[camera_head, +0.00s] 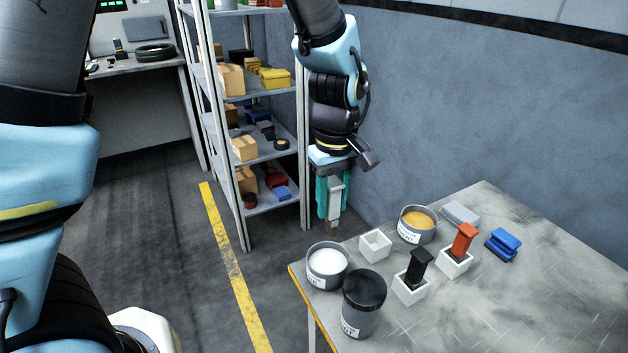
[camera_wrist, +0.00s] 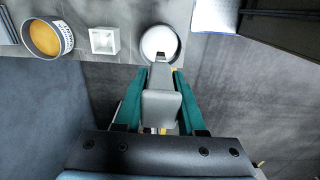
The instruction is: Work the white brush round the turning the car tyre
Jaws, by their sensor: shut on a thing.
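My gripper (camera_head: 328,203) is shut on the white brush (camera_head: 335,190), which looks light grey. The brush hangs with its brownish bristle end down, in the air just beyond the table's far left corner. In the wrist view the brush (camera_wrist: 160,105) sits between the teal fingers (camera_wrist: 160,82) and its far end overlaps the near rim of the white paint can (camera_wrist: 163,41). This can (camera_head: 327,261) stands open on the table; I cannot tell whether the bristles touch it. A black tyre-like ring (camera_head: 154,51) lies on a far bench; no turning can be seen.
On the table (camera_head: 520,290) are an empty white holder (camera_head: 375,246), an orange paint can (camera_head: 417,224), a black can (camera_head: 363,303), black (camera_head: 418,268) and red (camera_head: 464,241) brushes in holders, and a blue brush (camera_head: 503,244). A loaded shelf (camera_head: 235,190) stands behind my gripper.

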